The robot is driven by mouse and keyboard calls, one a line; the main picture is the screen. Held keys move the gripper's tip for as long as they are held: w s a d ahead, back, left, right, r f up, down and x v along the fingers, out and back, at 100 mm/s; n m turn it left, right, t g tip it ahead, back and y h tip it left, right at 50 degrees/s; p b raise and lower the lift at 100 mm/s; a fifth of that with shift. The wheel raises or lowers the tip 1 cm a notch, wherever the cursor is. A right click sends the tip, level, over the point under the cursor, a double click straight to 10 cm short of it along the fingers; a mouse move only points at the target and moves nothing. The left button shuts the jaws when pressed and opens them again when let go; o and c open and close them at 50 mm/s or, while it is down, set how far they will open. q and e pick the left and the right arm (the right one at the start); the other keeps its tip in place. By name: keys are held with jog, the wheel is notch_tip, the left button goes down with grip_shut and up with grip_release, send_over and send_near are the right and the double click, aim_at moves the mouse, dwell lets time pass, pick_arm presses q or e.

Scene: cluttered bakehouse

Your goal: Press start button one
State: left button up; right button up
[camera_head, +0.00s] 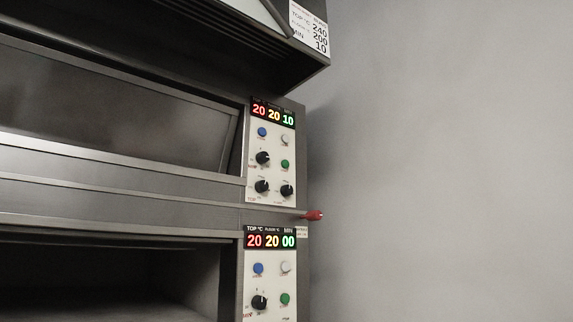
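A steel deck oven fills the left and middle of the head view, with two control panels at its right edge. The upper panel (270,173) has a display (273,114) reading 20, 20, 10. It has a blue button (262,132), a white button (285,139), a green button (285,164) and black knobs (263,158). The lower panel's display (270,241) reads 20, 20, 00. It has a blue button (258,268), a white button (285,267), a green button (285,299) and a black knob (259,302). Button labels are too small to read. Neither gripper shows.
The upper oven door (120,110) is shut. The lower chamber (100,280) looks dark and open. A red knob-ended handle (314,215) sticks out right between the panels. A hood (240,50) overhangs with a settings card (312,28). A bare grey wall (450,160) fills the right.

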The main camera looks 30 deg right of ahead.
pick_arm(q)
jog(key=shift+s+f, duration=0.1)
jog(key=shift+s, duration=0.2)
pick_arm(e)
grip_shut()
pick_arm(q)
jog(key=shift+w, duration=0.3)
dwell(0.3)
